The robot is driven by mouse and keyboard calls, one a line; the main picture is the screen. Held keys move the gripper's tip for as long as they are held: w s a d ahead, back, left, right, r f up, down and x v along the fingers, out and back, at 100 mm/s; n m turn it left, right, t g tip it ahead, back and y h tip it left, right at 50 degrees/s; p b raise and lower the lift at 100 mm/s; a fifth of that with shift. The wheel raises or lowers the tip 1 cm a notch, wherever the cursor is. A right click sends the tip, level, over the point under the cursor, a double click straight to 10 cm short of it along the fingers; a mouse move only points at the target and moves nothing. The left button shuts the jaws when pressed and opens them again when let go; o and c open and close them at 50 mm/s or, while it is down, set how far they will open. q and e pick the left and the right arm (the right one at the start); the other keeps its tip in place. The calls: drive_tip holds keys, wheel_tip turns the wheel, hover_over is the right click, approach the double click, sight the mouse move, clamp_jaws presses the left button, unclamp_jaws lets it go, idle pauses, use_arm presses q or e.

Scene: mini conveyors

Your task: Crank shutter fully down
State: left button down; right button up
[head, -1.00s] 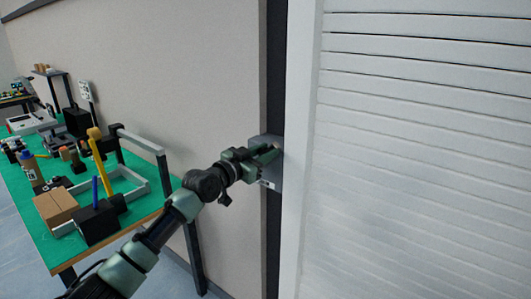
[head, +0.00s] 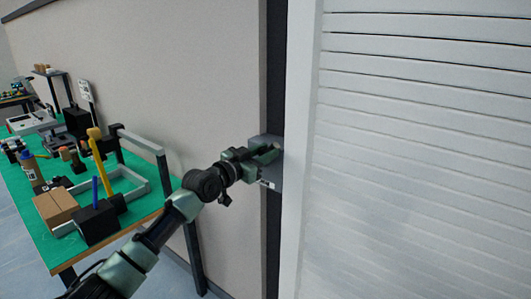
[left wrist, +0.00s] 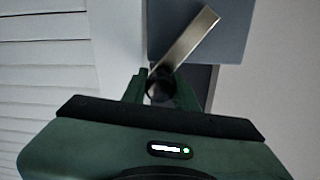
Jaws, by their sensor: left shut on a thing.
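The white slatted shutter (head: 420,150) fills the right of the head view; its slats run down to the picture's bottom edge, so its lower end is out of view. The grey crank box (head: 269,184) is mounted on the dark post left of the shutter frame. My left gripper (head: 265,155) is at this box, shut on the crank handle. In the left wrist view the metal crank arm (left wrist: 190,40) slants from upper right down to the dark handle knob (left wrist: 160,86), which sits between the fingers. My right gripper is not in view.
A green-topped workbench (head: 150,205) stands at the left, with cardboard boxes (head: 55,207), a black block with a blue pen (head: 97,222) and several tools on it. A beige wall panel (head: 190,80) lies behind my arm. Another bench shows at the far left.

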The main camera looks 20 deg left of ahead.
use_arm(q)
drive_tip(key=shift+a, duration=0.15)
drive_tip(key=w+a+n+b, duration=0.1)
drive_tip(key=a+n, duration=0.2)
drive_tip(key=n, duration=0.2)
drive_tip(key=w+a+f+n+b, duration=0.1)
drive_tip(key=a+n+b, duration=0.1)
drive_tip(key=a+n, duration=0.2)
drive_tip(key=w+a+n+b, duration=0.2)
drive_tip(key=a+n, duration=0.1)
drive_tip(key=n, duration=0.5)
drive_tip(key=shift+a+f+t+y, duration=0.3)
drive_tip(key=shift+w+a+f+n, duration=0.1)
drive_tip(key=shift+a+f+n, duration=0.25)
drive_tip(key=shift+n, duration=0.4)
drive_tip(key=shift+w+a+f+n, duration=0.1)
drive_tip(key=shift+a+f+n, duration=0.1)
drive_tip(key=shift+f+n, duration=0.4)
drive_tip(key=shift+r, duration=0.15)
drive_tip(key=c, duration=1.1)
unclamp_jaws()
